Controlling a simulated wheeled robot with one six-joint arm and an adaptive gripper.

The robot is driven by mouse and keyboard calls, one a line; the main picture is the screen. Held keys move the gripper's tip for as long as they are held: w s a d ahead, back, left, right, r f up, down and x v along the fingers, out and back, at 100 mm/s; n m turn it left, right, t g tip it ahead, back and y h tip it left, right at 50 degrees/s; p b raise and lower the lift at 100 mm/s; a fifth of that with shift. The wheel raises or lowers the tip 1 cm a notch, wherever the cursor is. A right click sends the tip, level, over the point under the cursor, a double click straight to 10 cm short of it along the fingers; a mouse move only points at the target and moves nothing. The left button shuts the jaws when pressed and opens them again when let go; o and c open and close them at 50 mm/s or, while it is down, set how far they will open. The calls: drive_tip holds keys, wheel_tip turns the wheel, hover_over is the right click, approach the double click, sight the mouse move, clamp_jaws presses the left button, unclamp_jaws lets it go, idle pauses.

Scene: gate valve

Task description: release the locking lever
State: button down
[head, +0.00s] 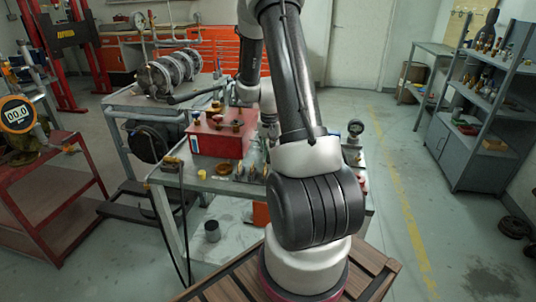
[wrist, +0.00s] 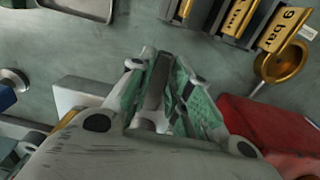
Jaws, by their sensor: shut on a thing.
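In the wrist view my gripper (wrist: 164,62) has its green-padded fingers closed around a narrow dark grey bar (wrist: 156,82). The bar runs lengthwise between the fingers and looks like the locking lever, though its pivot and far end are hard to make out. A pale metal piece shows at its lower end, close to my gripper's palm. In the head view my arm hides most of the gripper and the lever at the workbench (head: 223,187).
A red box (head: 220,138) with knobs stands on the bench; a red part (wrist: 262,122) shows right of my gripper. A gauge (head: 355,128) stands at the bench's right.

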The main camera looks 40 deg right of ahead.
drive_tip(key=c, duration=1.4)
unclamp_jaws()
wheel_tip(320, 180, up, 12)
